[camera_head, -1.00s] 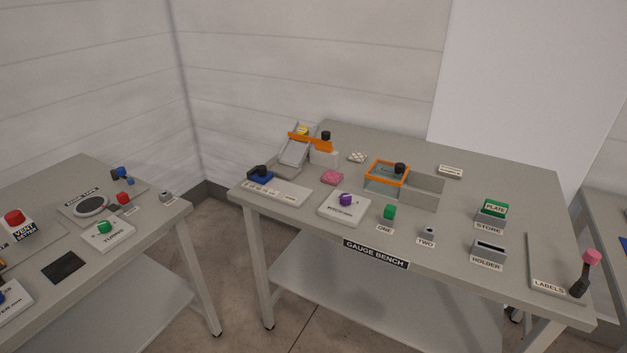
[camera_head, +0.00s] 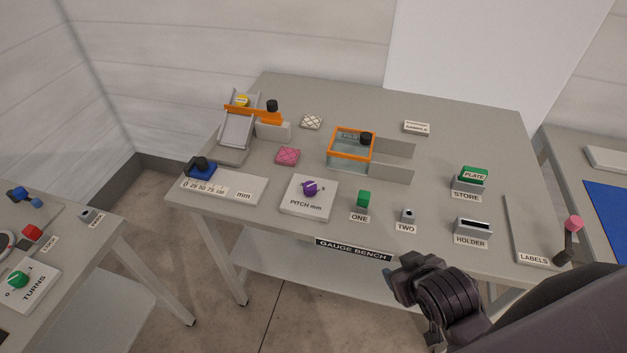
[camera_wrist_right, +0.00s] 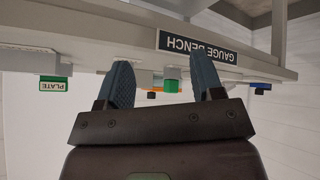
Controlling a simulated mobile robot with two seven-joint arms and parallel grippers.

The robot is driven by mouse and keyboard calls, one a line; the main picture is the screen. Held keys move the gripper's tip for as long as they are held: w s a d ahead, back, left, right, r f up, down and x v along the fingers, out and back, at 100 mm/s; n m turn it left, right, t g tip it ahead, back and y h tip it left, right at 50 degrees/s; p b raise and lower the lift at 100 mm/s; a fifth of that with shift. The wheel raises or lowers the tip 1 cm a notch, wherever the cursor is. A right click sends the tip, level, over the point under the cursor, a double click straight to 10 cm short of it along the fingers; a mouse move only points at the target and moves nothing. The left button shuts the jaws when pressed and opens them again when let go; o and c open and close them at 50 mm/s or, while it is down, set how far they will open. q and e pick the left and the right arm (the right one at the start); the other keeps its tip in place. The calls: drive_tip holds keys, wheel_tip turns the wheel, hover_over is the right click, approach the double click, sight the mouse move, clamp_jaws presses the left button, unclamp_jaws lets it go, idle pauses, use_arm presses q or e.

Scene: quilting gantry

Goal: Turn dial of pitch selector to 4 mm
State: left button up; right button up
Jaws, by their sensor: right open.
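The pitch selector (camera_head: 308,203) is a white block labelled "PITCH mm" near the front edge of the gauge bench. Its purple dial (camera_head: 310,187) sits on top; the scale marks around it are too small to read. My right gripper (camera_head: 390,273) is in front of the bench, below and to the right of the selector, and apart from it. In the right wrist view its two fingers (camera_wrist_right: 165,82) are spread with nothing between them, facing the bench edge. My left gripper is not in view.
The gauge bench (camera_head: 460,130) also holds a green block (camera_head: 363,200) labelled ONE, a grey piece (camera_head: 407,215) labelled TWO, a slotted holder (camera_head: 472,230) and a blue slider (camera_head: 201,170) on a mm scale. An orange-framed box (camera_head: 351,145) stands behind.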

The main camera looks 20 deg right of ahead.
drive_tip(key=w+a+r+n+t+y, duration=0.1)
drive_tip(key=w+a+r+n+t, duration=0.3)
drive_tip(key=w+r+t, duration=0.3)
drive_tip(key=w+a+r+n+t+y, duration=0.2)
drive_tip(key=w+a+r+n+t, duration=0.15)
drive_tip(key=w+r, duration=0.6)
drive_tip(key=w+a+r+n+g+y, duration=0.1)
drive_tip(key=a+r+n+g+y, duration=0.1)
drive_tip(key=a+n+g+y, duration=0.55)
drive_tip(key=w+a+r+n+g+y, duration=0.1)
drive_tip(key=a+r+n+g+y, duration=0.1)
drive_tip(key=a+n+y, duration=1)
drive_tip(key=n+g+h+p, duration=0.1)
drive_tip(key=n+g+h, duration=0.9)
drive_tip(key=h, duration=1.1)
hover_over(310, 185)
wheel_tip(310, 185, down, 9)
drive_tip(key=n+t, duration=0.1)
drive_tip(key=shift+f, duration=0.3)
wheel_tip(310, 185, down, 9)
drive_tip(key=shift+r, duration=0.2)
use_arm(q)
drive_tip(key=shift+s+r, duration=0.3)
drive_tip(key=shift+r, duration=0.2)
use_arm(e)
drive_tip(key=shift+f, duration=0.5)
